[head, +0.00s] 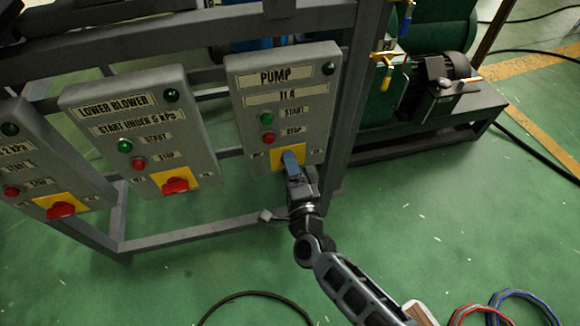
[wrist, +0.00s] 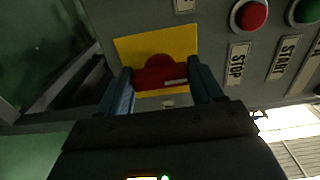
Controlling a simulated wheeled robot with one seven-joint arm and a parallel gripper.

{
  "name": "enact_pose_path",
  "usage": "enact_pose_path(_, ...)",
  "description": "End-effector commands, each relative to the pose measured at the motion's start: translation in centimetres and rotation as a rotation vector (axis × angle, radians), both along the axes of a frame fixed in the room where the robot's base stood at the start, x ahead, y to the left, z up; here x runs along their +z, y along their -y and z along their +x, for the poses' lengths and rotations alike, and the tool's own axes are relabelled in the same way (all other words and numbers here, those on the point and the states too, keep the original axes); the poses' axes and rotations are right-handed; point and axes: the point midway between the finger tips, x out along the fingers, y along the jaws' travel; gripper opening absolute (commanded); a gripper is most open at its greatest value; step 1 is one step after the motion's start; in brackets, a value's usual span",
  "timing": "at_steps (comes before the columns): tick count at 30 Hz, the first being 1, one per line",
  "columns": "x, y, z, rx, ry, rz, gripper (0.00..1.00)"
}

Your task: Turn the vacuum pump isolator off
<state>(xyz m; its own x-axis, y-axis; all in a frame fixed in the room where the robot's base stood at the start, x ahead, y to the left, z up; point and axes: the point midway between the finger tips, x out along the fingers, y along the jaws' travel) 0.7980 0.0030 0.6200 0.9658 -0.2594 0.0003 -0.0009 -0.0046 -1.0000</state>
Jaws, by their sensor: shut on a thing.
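The pump panel (head: 282,100) is a grey box labelled PUMP on the metal frame. Its isolator is a red rotary handle (wrist: 160,74) on a yellow plate (wrist: 187,43); in the head view my gripper hides the handle, and part of the yellow plate (head: 277,157) shows. My gripper (head: 291,162) is at the handle. In the wrist view its two blue fingers (wrist: 161,88) stand on either side of the red handle, shut on it. The red stop button (wrist: 249,15) and green start button (wrist: 304,10) are beside it.
The lower blower panel (head: 139,128) with its own red isolator (head: 175,186) hangs to the left, and another panel (head: 35,165) is further left. A motor unit (head: 445,90) stands at the right. Hoses (head: 500,305) lie on the green floor. Floor in front is mostly free.

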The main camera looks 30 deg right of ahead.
Motion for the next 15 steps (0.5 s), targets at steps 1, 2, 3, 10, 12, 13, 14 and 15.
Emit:
enact_pose_path(1, -0.05, -0.10, -0.03, 0.002, -0.003, -0.007, 0.35)
enact_pose_path(2, -0.06, -0.10, -0.03, 0.002, -0.004, -0.009, 0.35)
enact_pose_path(3, -0.07, -0.11, -0.03, 0.003, -0.004, -0.011, 0.35)
enact_pose_path(10, -0.10, -0.11, -0.03, 0.003, -0.006, -0.013, 0.36)
enact_pose_path(12, -0.10, -0.11, -0.03, 0.003, -0.006, -0.013, 0.36)
enact_pose_path(13, -0.11, -0.11, -0.03, 0.003, -0.006, -0.013, 0.36)
enact_pose_path(14, -0.11, -0.11, -0.02, 0.003, -0.006, -0.013, 0.69)
enact_pose_path(15, -0.11, -0.10, -0.03, 0.003, -0.006, -0.013, 0.73)
